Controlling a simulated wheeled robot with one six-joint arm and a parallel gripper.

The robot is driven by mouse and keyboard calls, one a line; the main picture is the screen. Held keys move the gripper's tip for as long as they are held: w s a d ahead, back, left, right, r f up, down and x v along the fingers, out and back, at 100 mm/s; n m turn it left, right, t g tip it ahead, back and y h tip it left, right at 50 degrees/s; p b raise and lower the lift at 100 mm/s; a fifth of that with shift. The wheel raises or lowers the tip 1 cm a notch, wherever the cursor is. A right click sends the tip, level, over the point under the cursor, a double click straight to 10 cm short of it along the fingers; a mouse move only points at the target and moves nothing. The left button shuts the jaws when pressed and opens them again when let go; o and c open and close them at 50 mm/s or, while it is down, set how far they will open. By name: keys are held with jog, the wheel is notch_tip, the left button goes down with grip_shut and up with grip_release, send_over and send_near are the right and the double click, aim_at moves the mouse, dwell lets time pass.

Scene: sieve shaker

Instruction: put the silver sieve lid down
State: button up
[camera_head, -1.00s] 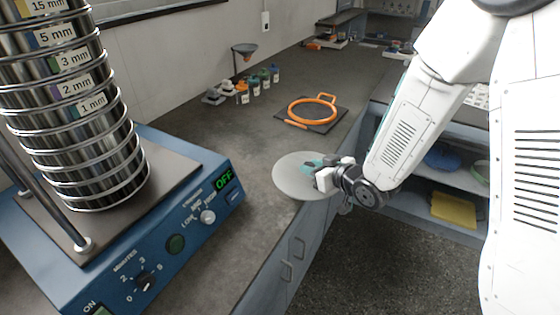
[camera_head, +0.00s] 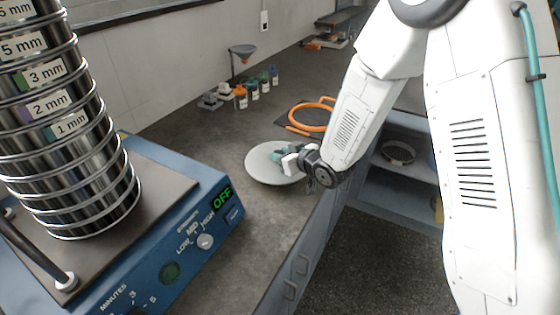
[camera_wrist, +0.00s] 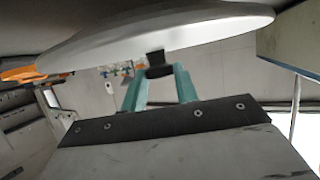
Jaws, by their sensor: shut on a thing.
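The silver sieve lid (camera_head: 262,163) is a flat, pale grey disc in the head view, over the counter near its front edge. My gripper (camera_head: 281,156) is shut on the lid's small dark knob. In the wrist view the lid (camera_wrist: 130,40) shows as a wide disc edge-on, and the teal fingers of my gripper (camera_wrist: 160,80) close around its knob (camera_wrist: 157,62). I cannot tell for sure whether the lid touches the counter.
The blue sieve shaker (camera_head: 190,250) with a tall sieve stack (camera_head: 75,160) stands at the left, its display reading OFF. An orange ring (camera_head: 305,122) on a dark mat and several small bottles (camera_head: 253,90) are farther back. Bare counter (camera_head: 205,140) lies between.

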jog(key=f, duration=0.1)
jog(key=d+f, duration=0.1)
jog(key=f, duration=0.1)
jog(key=shift+s, duration=0.1)
jog(key=shift+a+f, duration=0.1)
jog(key=shift+a, duration=0.2)
jog(key=o, duration=1.1)
jog(key=shift+f, duration=0.1)
